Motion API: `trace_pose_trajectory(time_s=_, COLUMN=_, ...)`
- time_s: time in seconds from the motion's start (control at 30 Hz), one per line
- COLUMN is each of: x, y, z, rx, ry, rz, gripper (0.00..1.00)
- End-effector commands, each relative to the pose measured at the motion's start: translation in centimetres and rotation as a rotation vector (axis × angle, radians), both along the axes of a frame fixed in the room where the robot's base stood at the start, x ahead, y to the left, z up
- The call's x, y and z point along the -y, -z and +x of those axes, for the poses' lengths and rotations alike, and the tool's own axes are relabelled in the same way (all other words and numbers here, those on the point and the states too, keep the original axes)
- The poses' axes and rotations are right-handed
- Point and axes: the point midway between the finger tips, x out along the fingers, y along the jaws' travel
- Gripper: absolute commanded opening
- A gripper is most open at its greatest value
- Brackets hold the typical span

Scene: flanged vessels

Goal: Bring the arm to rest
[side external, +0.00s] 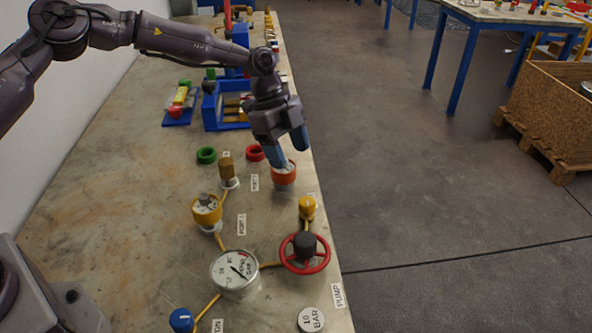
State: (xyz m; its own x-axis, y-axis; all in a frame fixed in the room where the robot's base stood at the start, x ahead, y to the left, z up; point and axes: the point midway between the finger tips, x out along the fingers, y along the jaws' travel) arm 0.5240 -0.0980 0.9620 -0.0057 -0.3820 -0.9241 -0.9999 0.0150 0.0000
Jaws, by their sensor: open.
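My gripper (289,152) hangs from the arm over the right side of the bench, with its blue fingers pointing down and spread apart. Nothing shows between the fingers. A vessel with an orange-red flange (284,176) stands just below the fingertips. I cannot tell whether the left finger touches it, as the finger partly covers its top.
A red ring (255,153) and a green ring (206,155) lie close by. A yellow-flanged vessel (206,211), a pressure gauge (234,270) and a red handwheel (304,263) stand nearer. A blue bin (222,118) is behind. The bench (110,210) is bare at left.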

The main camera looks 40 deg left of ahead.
Motion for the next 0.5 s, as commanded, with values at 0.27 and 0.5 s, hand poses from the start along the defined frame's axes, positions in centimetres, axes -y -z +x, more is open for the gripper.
trace_pose_trajectory(time_s=0.27, x=-0.48, y=-1.2, z=-0.02, rx=0.0, ry=0.002, rz=0.0, gripper=0.63)
trace_pose_trajectory(time_s=0.5, x=-0.48, y=-1.16, z=-0.01, rx=-0.002, ry=-0.006, rz=0.0, gripper=0.63)
